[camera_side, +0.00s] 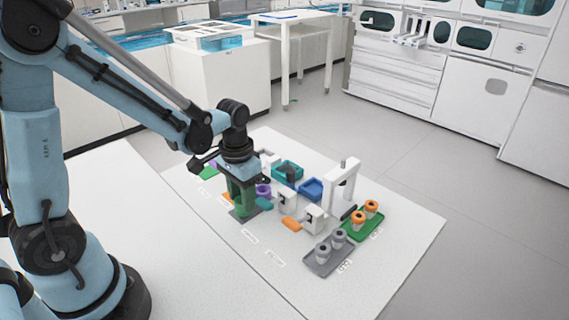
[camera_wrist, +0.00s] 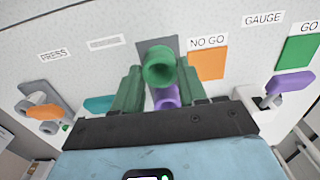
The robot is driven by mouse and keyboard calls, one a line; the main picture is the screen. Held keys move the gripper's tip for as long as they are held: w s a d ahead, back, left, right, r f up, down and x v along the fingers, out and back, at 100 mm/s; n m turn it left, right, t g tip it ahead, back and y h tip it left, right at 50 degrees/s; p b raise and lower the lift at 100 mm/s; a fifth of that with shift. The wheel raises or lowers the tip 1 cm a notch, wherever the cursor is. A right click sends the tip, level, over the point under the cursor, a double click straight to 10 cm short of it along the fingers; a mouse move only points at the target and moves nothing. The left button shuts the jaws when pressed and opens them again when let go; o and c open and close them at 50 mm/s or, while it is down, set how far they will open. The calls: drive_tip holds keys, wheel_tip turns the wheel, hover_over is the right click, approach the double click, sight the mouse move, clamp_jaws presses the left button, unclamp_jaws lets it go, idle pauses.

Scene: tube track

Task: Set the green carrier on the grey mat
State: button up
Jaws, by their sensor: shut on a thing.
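My gripper (camera_wrist: 158,83) is shut on the green carrier (camera_wrist: 158,66), a hollow round piece whose open end shows between the green fingers in the wrist view. The grey mat (camera_wrist: 148,44) lies beyond and under the carrier, mostly hidden by it. In the side view my gripper (camera_side: 241,203) points down over the grey mat (camera_side: 238,214), with its fingertips low near it. The carrier is hard to tell from the green fingers there. I cannot tell whether it touches the mat.
A purple ring (camera_side: 263,190) stands close by my gripper, and a teal piece (camera_side: 264,203) lies beside it. The orange NO GO mat (camera_wrist: 206,62) is right of the grey mat in the wrist view. A white press frame (camera_side: 343,185) and a green tray (camera_side: 362,227) stand at the right.

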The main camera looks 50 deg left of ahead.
drive_tip(key=o, duration=0.9)
drive_tip(key=shift+d, duration=0.1)
wheel_tip(320, 180, up, 12)
idle(0.7)
idle(0.4)
drive_tip(key=s+d+t, duration=0.1)
drive_tip(key=t, duration=0.1)
drive_tip(key=s+d+t, duration=0.1)
drive_tip(key=s+t, duration=0.1)
drive_tip(key=s+d+t, duration=0.1)
drive_tip(key=t, duration=0.2)
drive_tip(key=shift+s+f, duration=0.15)
drive_tip(key=shift+f, duration=0.2)
